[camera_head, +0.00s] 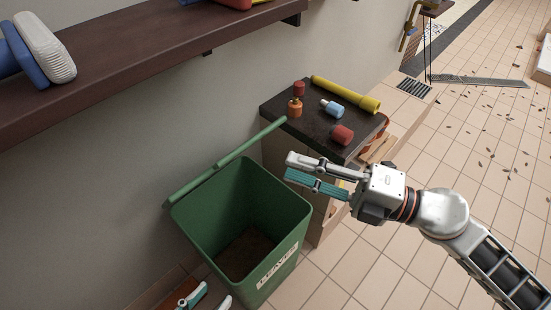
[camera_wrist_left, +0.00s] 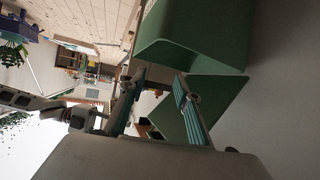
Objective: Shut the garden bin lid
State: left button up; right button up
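The green garden bin (camera_head: 278,252) stands on the tiled floor against the wall, its mouth uncovered. Its lid (camera_head: 225,160) is open, raised along the wall side and seen nearly edge-on. My left gripper (camera_head: 206,298) is at the bottom edge of the head view, in front of the bin and partly cut off. Its fingers (camera_wrist_left: 160,108) are apart and empty in the left wrist view, with green bin surfaces (camera_wrist_left: 195,35) close by. My right gripper (camera_head: 288,167) is open and empty, above and right of the bin's rim, apart from the lid.
A dark-topped cabinet (camera_head: 315,127) stands right behind the bin, carrying a yellow flashlight (camera_head: 345,95), a blue-white bottle (camera_head: 332,109) and small red and orange items. A brown wall shelf (camera_head: 130,50) is at upper left.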

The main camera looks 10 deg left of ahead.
jog(key=shift+v, duration=1.1)
